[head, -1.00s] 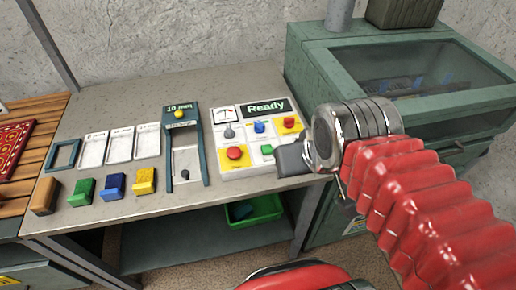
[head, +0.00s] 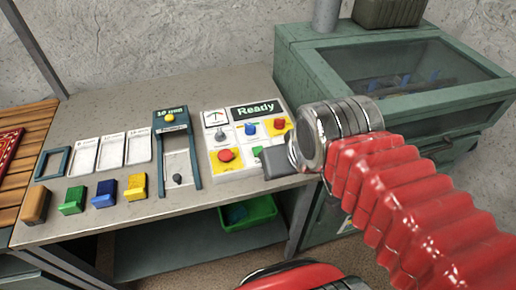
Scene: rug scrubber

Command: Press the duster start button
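The control panel (head: 209,131) stands on the right part of the bench, with a dark display reading "Ready" (head: 255,110). It carries a big red button (head: 227,156) on yellow at front left, a green button (head: 257,151) at front right, a blue knob (head: 250,129) and a second red control (head: 279,123) on yellow. No legible label tells which is the duster start. My gripper (head: 277,162) is a dark grey block at the panel's front right corner.
A yellow-buttoned frame (head: 171,117) stands left of the panel. White trays (head: 111,151) and colored blocks (head: 104,193) lie further left. A green glass-topped cabinet (head: 300,65) is at right. A green bin (head: 262,212) sits under the bench.

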